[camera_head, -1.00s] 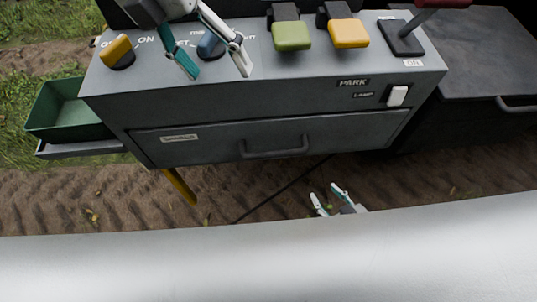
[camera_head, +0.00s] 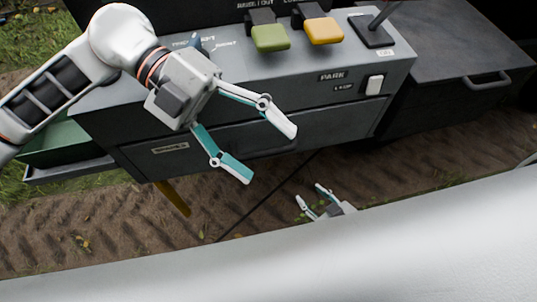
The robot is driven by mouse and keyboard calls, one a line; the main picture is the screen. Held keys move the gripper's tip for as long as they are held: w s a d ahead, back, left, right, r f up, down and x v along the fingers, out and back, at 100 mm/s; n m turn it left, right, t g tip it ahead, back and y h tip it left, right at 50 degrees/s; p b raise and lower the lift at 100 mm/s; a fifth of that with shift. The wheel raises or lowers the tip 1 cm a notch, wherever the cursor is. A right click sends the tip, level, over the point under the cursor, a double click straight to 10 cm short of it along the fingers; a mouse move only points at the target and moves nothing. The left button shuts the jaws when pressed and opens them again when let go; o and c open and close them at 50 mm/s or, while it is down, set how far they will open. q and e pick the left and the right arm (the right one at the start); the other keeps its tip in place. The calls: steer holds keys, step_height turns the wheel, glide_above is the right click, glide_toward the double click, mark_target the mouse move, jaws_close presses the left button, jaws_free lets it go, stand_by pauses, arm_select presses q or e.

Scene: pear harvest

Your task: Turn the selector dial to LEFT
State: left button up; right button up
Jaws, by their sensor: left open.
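The selector dial (camera_head: 195,41) is a blue knob on the grey console top, and only a small part of it shows behind my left arm. Its pointing direction is hidden, and the printed labels beside it are only partly visible. My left gripper (camera_head: 269,156) is open and empty, in front of the console's drawer face, to the right of and below the dial in the picture and apart from it. My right gripper (camera_head: 311,195) is low, over the soil at bottom centre, with its fingers apart and empty.
A green lever pad (camera_head: 271,37) and a yellow one (camera_head: 324,31) stand on the console (camera_head: 300,80). A white lamp switch (camera_head: 375,85) is on its front. A green bin (camera_head: 62,146) sits at left. A dark cabinet (camera_head: 460,70) stands at right.

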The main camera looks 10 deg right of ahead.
arm_select(q)
steer(key=s+d+g+h, duration=0.1)
steer(key=s+r+n+g+h, duration=0.1)
steer(key=shift+s+d+r+h, duration=0.15)
steer(key=shift+s+d+h, duration=0.15)
steer(key=shift+d, duration=0.05)
arm_select(e)
steer(key=shift+s+a+f, duration=0.15)
steer(key=shift+s+a, duration=0.15)
steer(key=shift+a, duration=0.1)
